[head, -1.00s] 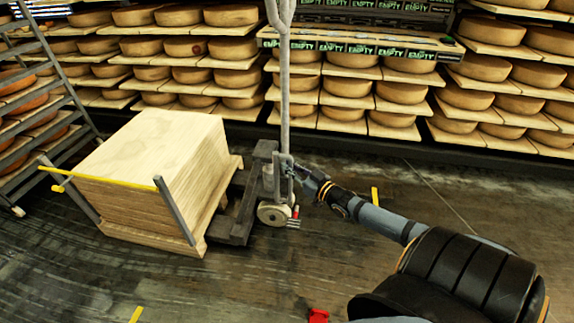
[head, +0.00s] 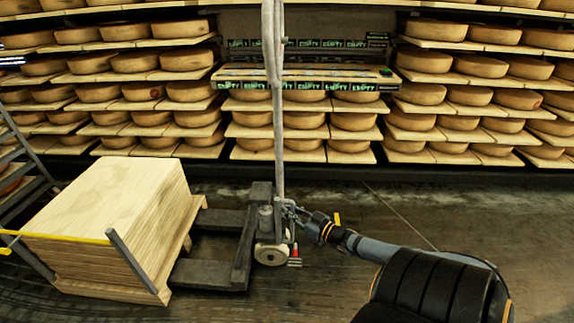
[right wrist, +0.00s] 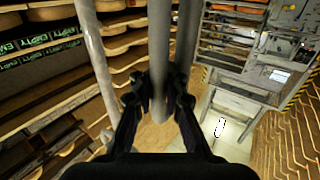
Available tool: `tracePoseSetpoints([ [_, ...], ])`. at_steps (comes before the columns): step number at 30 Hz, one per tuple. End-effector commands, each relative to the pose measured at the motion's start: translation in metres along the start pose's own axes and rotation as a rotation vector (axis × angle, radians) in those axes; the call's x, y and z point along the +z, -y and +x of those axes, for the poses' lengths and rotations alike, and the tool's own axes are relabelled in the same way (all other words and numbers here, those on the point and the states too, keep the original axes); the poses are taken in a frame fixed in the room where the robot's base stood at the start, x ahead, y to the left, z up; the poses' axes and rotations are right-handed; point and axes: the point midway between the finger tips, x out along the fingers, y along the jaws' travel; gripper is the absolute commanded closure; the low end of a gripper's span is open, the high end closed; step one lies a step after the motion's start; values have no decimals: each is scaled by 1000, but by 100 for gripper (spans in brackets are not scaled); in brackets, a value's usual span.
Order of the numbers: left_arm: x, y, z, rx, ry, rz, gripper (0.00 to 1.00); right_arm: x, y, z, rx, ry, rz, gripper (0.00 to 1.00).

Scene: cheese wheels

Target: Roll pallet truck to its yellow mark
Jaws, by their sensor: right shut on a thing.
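The pallet truck (head: 241,248) stands left of centre in the head view, dark grey with a pale wheel (head: 271,255) and a tall grey handle (head: 279,150). Its forks point left toward a stack of pale boards (head: 115,205). My right gripper (head: 290,212) is shut on the handle's lower part. In the right wrist view, its two black fingers (right wrist: 158,95) close around a grey bar (right wrist: 159,50). My left gripper is not in view.
Shelves of cheese wheels (head: 354,121) line the back wall. A metal rack (head: 25,160) stands at the left. A small red object (head: 295,261) is beside the wheel. Dark floor at the right is open.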

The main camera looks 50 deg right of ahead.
Motion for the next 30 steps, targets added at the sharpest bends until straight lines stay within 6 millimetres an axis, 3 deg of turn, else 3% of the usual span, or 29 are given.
tracePoseSetpoints([
  [11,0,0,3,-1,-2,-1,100,-3,7,0,-14,-13,1,100],
  [12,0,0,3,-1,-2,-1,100,-3,7,0,-14,-13,1,86],
  [15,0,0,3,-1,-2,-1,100,-3,6,0,-13,-12,1,77],
  [26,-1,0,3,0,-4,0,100,-3,4,-1,-10,-9,0,77],
  [30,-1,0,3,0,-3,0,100,-1,4,-20,-13,-4,-2,77],
])
